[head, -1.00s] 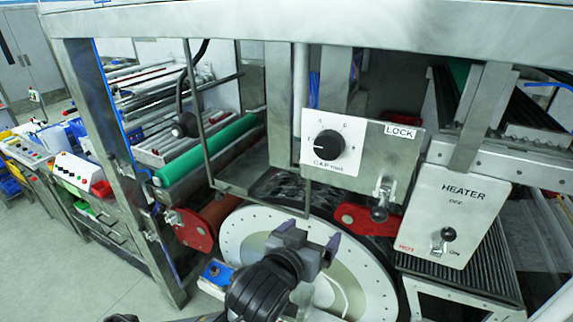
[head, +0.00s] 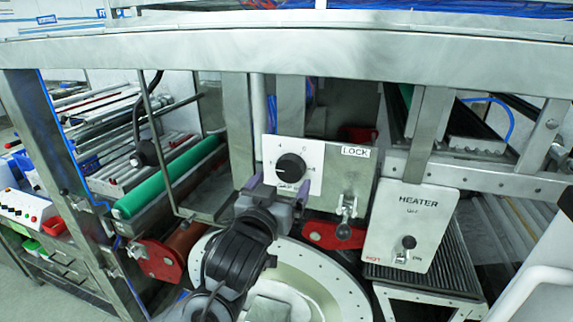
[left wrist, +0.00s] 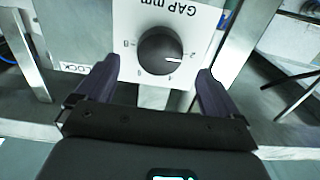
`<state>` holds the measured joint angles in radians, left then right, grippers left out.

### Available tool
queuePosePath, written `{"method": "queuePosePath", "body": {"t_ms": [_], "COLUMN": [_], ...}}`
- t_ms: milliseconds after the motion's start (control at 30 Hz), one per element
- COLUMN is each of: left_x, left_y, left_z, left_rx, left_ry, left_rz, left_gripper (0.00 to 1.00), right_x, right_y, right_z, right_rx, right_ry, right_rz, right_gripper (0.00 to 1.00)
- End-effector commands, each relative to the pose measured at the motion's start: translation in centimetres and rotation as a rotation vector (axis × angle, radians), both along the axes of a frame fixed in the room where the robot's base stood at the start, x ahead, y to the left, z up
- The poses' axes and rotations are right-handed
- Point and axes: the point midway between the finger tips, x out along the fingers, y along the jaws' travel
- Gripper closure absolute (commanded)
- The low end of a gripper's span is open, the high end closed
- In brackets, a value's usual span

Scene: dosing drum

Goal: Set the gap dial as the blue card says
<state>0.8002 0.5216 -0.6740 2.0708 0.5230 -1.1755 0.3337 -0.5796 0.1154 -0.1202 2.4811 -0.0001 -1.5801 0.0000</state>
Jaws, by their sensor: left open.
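The gap dial (head: 291,168) is a black round knob on a white scale plate (head: 314,160) fixed to a grey metal panel. In the left wrist view, where the plate appears upside down, the dial (left wrist: 158,48) has a white pointer line directed at about the 2. The marks 4 and 8 also show. My left gripper (head: 279,189) is just below and in front of the dial in the head view. In the left wrist view its open fingers (left wrist: 156,70) lie either side of the dial's lower part, apart from it. I make out no blue card. My right gripper is out of view.
A lock lever (head: 346,207) hangs under the LOCK label (head: 355,151), right of the dial. The heater panel (head: 412,222) with its toggle (head: 406,244) is farther right. The pale drum (head: 300,275) lies below. A steel beam (head: 300,53) crosses above.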

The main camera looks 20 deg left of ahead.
Motion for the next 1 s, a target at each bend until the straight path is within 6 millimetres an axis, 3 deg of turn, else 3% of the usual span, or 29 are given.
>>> {"method": "queuePosePath", "body": {"t_ms": [100,300,733,1000], "left_x": [1.8,3.8,4.5,4.5], "left_y": [0.2,0.2,0.3,0.3], "left_z": [0.3,0.2,0.0,0.0], "left_rx": [0.000,0.000,0.000,0.000], "left_ry": [0.002,0.000,-0.001,-0.001], "left_rz": [0.001,0.001,-0.001,-0.001], "left_gripper": [0.05,0.05,0.05,0.44], "right_x": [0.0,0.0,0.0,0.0], "right_y": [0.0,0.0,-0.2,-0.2], "right_z": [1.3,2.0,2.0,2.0], "right_rx": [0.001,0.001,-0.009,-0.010], "right_ry": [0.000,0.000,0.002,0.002], "right_rz": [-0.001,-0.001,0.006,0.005], "right_gripper": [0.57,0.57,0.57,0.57]}}
